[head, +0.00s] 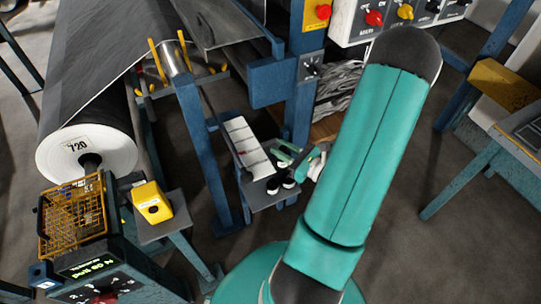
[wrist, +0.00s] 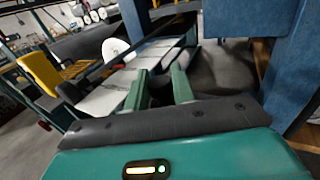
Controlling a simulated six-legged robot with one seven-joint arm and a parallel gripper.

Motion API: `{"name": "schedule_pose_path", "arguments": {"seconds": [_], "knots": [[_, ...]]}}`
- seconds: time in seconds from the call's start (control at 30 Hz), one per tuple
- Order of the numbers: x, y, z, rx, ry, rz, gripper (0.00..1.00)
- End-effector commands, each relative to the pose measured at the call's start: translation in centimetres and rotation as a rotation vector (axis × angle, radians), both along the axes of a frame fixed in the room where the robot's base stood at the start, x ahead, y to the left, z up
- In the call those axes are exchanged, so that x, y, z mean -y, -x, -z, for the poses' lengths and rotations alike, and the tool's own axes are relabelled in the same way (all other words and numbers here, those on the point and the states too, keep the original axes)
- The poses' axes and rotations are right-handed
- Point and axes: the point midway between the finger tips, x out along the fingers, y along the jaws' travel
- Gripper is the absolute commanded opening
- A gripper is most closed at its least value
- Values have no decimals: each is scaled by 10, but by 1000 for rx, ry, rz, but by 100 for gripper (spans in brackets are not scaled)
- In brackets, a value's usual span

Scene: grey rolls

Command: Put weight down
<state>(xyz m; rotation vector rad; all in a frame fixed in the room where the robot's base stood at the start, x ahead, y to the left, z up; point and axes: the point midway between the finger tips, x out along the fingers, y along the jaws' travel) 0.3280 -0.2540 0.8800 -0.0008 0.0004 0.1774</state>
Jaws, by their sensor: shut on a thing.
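My gripper (head: 287,156) is over the small grey side table (head: 262,201), near the end of a white strip with dark divisions (head: 246,147). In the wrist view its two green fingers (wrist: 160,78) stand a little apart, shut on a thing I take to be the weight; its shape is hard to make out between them. Two small black-topped white cylinders (head: 280,185) stand side by side on the table just below the gripper. I cannot tell whether the held thing touches the table.
Blue frame posts (head: 203,150) rise left of the side table, and another post (head: 302,90) stands behind it. A large dark roll with a white end (head: 85,155), a yellow device (head: 151,201) on a stand and an orange wire basket (head: 72,220) are at left.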

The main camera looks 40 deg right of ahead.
Motion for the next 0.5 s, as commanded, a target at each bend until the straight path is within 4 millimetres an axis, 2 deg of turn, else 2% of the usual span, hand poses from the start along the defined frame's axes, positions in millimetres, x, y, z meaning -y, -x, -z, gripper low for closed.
{"name": "schedule_pose_path", "arguments": {"seconds": [0.17,0.5], "knots": [[1,-6,-1,0,2,-11,0],[27,-67,29,1,1,-15,0]]}}
